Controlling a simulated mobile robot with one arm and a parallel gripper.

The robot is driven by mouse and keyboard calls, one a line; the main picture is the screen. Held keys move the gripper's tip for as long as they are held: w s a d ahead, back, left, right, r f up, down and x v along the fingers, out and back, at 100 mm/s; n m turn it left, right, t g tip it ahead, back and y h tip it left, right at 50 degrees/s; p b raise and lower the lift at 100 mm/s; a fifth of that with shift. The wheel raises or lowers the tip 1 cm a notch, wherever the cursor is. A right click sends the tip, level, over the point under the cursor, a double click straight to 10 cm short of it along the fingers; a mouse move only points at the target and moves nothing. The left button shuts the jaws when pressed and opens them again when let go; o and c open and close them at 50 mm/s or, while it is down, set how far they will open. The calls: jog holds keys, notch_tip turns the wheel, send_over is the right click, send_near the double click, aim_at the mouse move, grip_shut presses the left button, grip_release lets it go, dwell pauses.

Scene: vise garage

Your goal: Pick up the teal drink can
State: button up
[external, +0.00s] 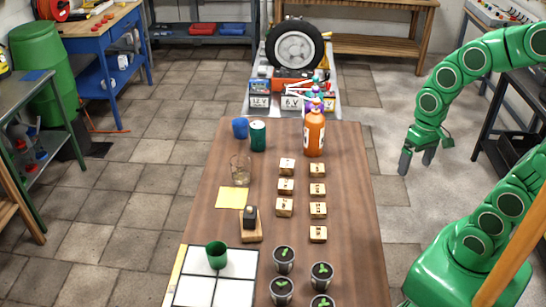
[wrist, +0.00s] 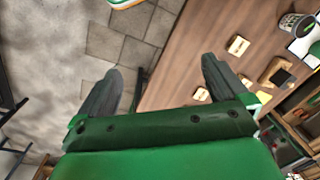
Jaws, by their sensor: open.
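The teal drink can (external: 258,136) stands upright near the far left end of the wooden table, with a blue can-like object (external: 240,128) close beside it on the left. My gripper (external: 417,160) is open and empty, to the right of the table and apart from the can. In the wrist view my gripper's two dark fingers (wrist: 160,92) are spread wide, with floor and the table edge between and beyond them. The teal can does not show in the wrist view.
An orange bottle (external: 315,134) stands right of the can at the table's far end. A glass (external: 240,169) stands nearer. Several wooden blocks (external: 286,187) fill the middle right. Potted plants (external: 283,260) and a white tiled board (external: 235,291) lie in front. The table (external: 350,210) is bare along its right edge.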

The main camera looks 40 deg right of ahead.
jog(key=s+d+r, duration=0.1)
jog(key=s, duration=0.1)
jog(key=s+d+n+g, duration=0.1)
jog(key=s, duration=0.2)
jog(key=s+d+r+n+h, duration=0.1)
jog(key=s, duration=0.2)
jog(key=shift+r+g, duration=0.3)
jog(key=shift+r, duration=0.05)
jog(key=shift+c, duration=0.2)
